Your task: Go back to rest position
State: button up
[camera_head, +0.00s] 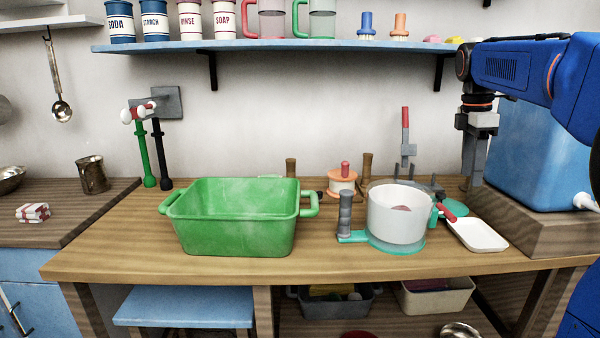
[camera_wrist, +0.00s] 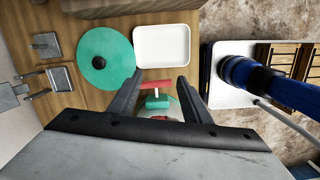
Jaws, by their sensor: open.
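My gripper (camera_head: 474,165) hangs from the blue arm at the right, fingers pointing down, above the back right of the wooden worktop (camera_head: 340,260). In the wrist view my gripper (camera_wrist: 160,77) shows two dark fingers standing apart. Nothing is held between them. A small tool with a red handle and teal part (camera_wrist: 156,100) shows in the gap between the fingers, below them. A white shallow tray (camera_wrist: 162,50) and a round teal disc with a dark knob (camera_wrist: 100,60) lie ahead of the fingertips in that view.
A green tub (camera_head: 235,225) stands on the worktop. A white pot (camera_head: 395,212) sits on a teal base. The white tray (camera_head: 478,236) lies right of it. A blue tank (camera_head: 535,150) stands beside the gripper. A shelf (camera_head: 290,47) with canisters runs above. The worktop's front strip is clear.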

jog(key=s+a+f+m+t, duration=0.1)
jog(key=s+a+f+m, duration=0.3)
jog(key=s+f, duration=0.4)
jog(key=s+a+f+m+t+y, duration=0.1)
jog(key=s+a+f+m+t, duration=0.1)
jog(key=s+a+f+m, duration=0.3)
jog(key=s+a+f+m+t, duration=0.1)
jog(key=s+a+f+m, duration=0.3)
jog(key=s+f, duration=0.7)
jog(key=s+m, duration=0.2)
jog(key=s, duration=0.3)
jog(key=shift+s+a+m+t, duration=0.3)
jog(key=shift+s+m+t, duration=0.1)
